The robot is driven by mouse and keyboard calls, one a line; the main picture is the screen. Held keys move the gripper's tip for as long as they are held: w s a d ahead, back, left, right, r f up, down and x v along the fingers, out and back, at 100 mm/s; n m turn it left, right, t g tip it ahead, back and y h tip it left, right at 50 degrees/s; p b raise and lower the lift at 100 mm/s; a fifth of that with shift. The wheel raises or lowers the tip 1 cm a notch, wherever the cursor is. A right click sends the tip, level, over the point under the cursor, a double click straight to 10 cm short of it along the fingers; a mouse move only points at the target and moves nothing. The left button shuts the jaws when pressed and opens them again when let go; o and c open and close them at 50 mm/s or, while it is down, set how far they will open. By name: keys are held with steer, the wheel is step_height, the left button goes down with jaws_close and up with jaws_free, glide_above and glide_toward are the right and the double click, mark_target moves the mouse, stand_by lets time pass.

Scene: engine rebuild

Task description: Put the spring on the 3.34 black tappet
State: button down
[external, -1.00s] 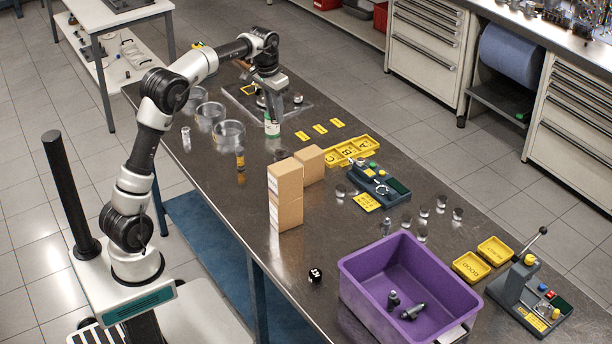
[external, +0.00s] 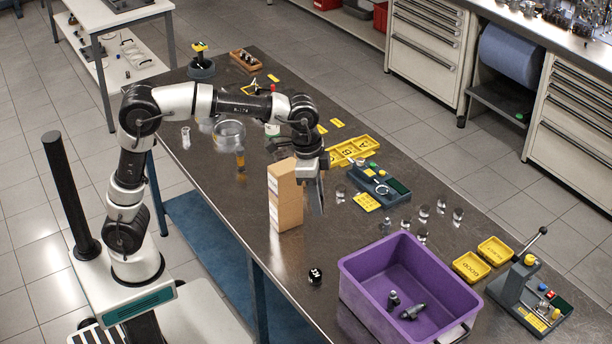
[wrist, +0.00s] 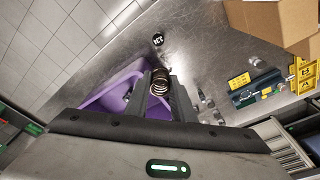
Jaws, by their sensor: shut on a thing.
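My gripper (external: 314,172) is in the air beside the cardboard boxes in the external view. In the wrist view, my gripper (wrist: 160,88) is shut on the coppery coil spring (wrist: 160,81), which sits between its two fingers. The spring cannot be made out in the external view. A small black piece (external: 315,275) with white marks stands alone on the table's near side; it also shows in the wrist view (wrist: 158,40), apart from the spring. Its marks are too small to read. Several small metal cylinders, one of them here (external: 424,212), stand farther right. I cannot tell which piece is the 3.34 black tappet.
A tall cardboard box (external: 286,205) stands just left of my gripper. A purple bin (external: 360,290) with metal parts stands at front right. Yellow trays (external: 470,267) and a lever device (external: 520,285) lie beyond it. The table around the black piece is clear.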

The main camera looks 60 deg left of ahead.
glide_above(318, 274)
steer(key=f, duration=1.6)
steer(key=shift+s+a+f+b, duration=0.2)
steer(key=shift+a+f+b, duration=0.1)
steer(key=shift+b, duration=0.05)
steer(key=shift+f, duration=2.2)
steer(key=shift+f+b, duration=0.15)
steer(key=shift+b, duration=0.2)
steer(key=c, duration=1.5)
jaws_free()
steer(key=r, duration=0.4)
steer(key=s+a+r+p, duration=0.1)
steer(key=r, duration=0.7)
steer(key=shift+s+a+r+p, duration=0.1)
steer(key=shift+s+a+p, duration=0.05)
steer(key=shift+p, duration=0.2)
